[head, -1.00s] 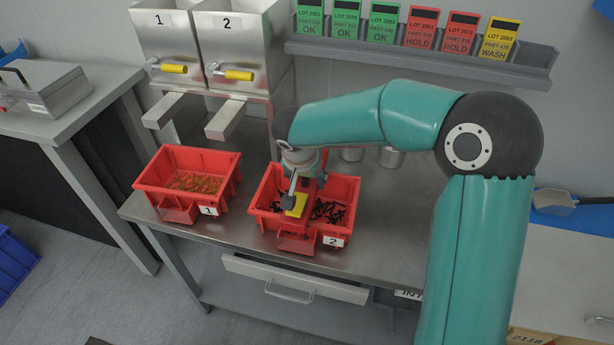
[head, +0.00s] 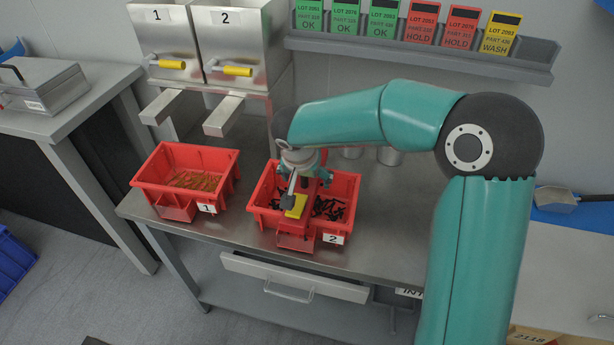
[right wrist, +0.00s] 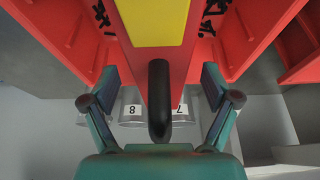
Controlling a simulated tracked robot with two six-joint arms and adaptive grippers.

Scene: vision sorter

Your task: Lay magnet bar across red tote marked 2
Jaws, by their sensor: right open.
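The red tote marked 2 (head: 354,190) stands on the steel bench with dark parts inside. The magnet bar, red with a yellow patch (head: 295,206), lies across this tote from back to front. In the right wrist view the bar (right wrist: 172,62) shows with its yellow face and a dark rounded handle (right wrist: 160,105). My right gripper (head: 309,182) is over the tote at the bar. In the right wrist view its fingers (right wrist: 160,85) stand apart on either side of the bar, with gaps between. My left gripper is not in view.
A red tote marked 1 (head: 228,170) with orange-brown parts stands to the left. Two steel hoppers (head: 226,45) with yellow handles are behind. Metal cups (head: 390,156) stand at the back of the bench. A rack of lot cards (head: 420,49) hangs on the wall.

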